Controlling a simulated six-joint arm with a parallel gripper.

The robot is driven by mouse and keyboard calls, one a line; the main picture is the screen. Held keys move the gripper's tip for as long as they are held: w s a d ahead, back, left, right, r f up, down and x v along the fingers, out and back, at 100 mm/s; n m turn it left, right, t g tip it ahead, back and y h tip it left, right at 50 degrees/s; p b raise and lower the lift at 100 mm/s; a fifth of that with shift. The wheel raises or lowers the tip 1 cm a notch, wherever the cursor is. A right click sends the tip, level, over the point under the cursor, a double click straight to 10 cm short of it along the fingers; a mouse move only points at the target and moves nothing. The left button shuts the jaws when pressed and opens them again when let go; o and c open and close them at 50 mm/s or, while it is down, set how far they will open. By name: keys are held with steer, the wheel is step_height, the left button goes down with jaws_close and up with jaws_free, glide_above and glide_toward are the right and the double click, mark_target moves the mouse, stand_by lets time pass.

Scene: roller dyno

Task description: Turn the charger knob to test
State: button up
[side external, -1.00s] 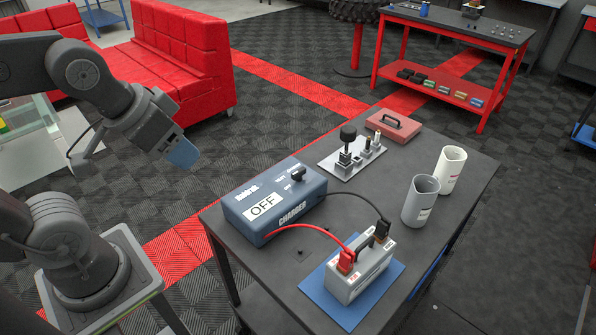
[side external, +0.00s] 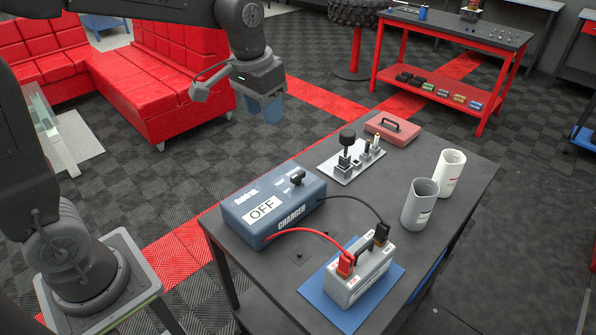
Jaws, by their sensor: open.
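The charger (side external: 275,207) is a blue box on the near left part of the dark table. My gripper (side external: 266,108) points down with blue fingers, open and empty. It hangs in the air above and behind the charger in the picture, apart from the knob.
Red and black cables run from the charger to a grey battery (side external: 358,278) on a blue mat (side external: 318,298). A plate with upright black tools (side external: 350,165), a red case (side external: 392,128), a grey jug (side external: 420,204) and a white jug (side external: 449,172) stand on the table.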

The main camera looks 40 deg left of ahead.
steer(key=g, duration=0.2)
glide_above(298, 174)
step_height(298, 174, down, 7)
step_height(298, 174, down, 14)
steer(key=shift+f, duration=0.15)
steer(key=shift+c, duration=0.3)
jaws_close()
